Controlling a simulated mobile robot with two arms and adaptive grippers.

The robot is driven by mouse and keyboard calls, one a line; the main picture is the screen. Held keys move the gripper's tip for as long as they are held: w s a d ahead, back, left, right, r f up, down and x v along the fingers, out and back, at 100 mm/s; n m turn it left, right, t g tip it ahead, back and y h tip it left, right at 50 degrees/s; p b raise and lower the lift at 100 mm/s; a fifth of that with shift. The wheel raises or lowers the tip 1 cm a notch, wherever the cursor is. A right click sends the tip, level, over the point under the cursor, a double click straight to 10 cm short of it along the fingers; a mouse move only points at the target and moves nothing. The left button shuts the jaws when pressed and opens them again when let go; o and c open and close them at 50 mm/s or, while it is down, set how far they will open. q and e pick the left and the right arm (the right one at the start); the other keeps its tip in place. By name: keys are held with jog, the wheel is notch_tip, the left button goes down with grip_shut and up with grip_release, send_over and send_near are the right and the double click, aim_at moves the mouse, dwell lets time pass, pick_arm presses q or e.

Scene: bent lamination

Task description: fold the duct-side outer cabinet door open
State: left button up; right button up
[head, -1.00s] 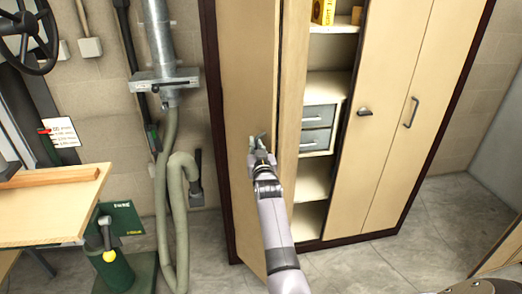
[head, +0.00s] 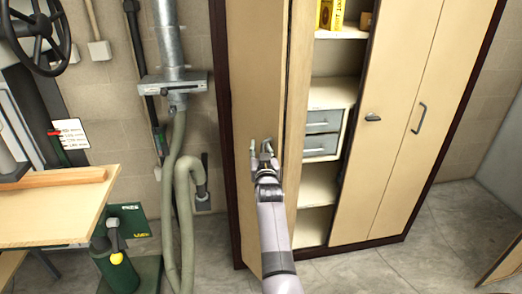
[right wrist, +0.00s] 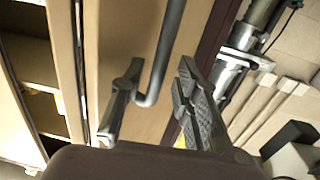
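The duct-side outer cabinet door (head: 256,75) is a tall beige leaf at the cabinet's left, standing at an angle to the narrow leaf (head: 299,95) beside it. Shelves show in the gap to the right. My right gripper (head: 261,148) is in front of the outer door at mid height. In the right wrist view, the door's grey bar handle (right wrist: 168,50) has its bent end between the two spread fingers of the right gripper (right wrist: 155,95). The fingers are open and not clamped on it; contact with the left finger is unclear. My left gripper is not in view.
A metal duct (head: 168,40) with a hanging hose (head: 183,190) stands left of the cabinet. A workbench (head: 50,215) and green machine (head: 118,260) are further left. The right-hand doors (head: 385,140) are closed. The floor (head: 370,270) in front is clear.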

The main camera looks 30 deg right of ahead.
jog(key=shift+s, duration=0.1)
send_near(262, 122)
jog(key=w+r, duration=0.3)
jog(key=shift+w+d+r, duration=0.2)
jog(key=shift+w+d, duration=0.05)
jog(key=shift+d, duration=0.15)
jog(key=shift+s+d+f, duration=0.1)
jog(key=shift+s+f, duration=0.15)
jog(key=shift+f, duration=0.1)
jog(key=shift+c, duration=1.2)
jog(key=shift+n, duration=0.3)
jog(key=s+f+b, duration=0.5)
jog(key=s+b, duration=0.1)
jog(key=s, duration=0.1)
jog(key=shift+s+a+f, duration=0.1)
jog(key=shift+a+f, duration=0.15)
jog(key=shift+f, duration=0.15)
jog(key=shift+c, duration=0.2)
jog(key=s+a+f+b, duration=0.5)
jog(key=s+a+f, duration=0.1)
jog(key=s, duration=0.2)
jog(key=p+x, duration=0.1)
jog(key=x, duration=0.7)
jog(key=p+x, duration=0.1)
jog(key=x, duration=0.8)
jog(key=shift+w+a+f, duration=0.1)
jog(key=shift+a+f, duration=0.15)
